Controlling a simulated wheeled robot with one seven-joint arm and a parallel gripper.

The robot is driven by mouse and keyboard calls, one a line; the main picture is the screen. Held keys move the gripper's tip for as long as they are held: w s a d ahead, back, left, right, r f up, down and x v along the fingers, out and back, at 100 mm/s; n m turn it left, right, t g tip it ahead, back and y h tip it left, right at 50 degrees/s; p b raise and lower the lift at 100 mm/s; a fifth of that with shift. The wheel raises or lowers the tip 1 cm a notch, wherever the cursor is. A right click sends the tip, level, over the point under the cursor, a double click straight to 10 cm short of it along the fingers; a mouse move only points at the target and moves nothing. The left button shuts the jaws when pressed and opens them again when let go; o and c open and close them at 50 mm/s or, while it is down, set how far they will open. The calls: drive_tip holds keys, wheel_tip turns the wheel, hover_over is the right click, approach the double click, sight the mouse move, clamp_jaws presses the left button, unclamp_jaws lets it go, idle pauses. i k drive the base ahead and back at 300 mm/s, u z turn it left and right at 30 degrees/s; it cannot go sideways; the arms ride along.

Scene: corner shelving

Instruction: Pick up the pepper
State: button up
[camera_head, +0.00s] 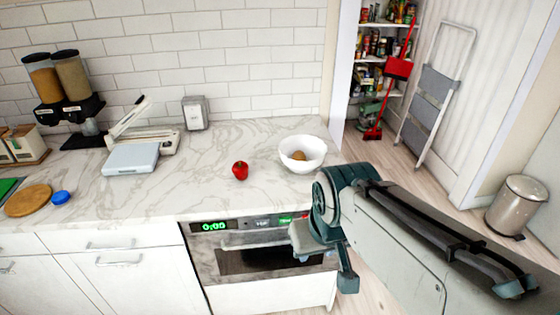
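A small red pepper (240,170) sits on the marble counter (215,195), left of a white bowl (318,163). Nothing touches it, and open counter lies around it. My arm comes in from the lower right, and its end with my gripper (347,282) hangs in front of the oven, lower than the pepper and to its right. My gripper is apart from the pepper. Its fingers are too small and angled to tell whether they are open or shut.
The white bowl holds a brown round item (299,155). An oven (255,258) is below the counter. A trash can (517,205) stands at right.

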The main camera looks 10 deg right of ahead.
sight(240, 169)
drive_tip(key=z, duration=0.1)
drive_tip(key=i, duration=1)
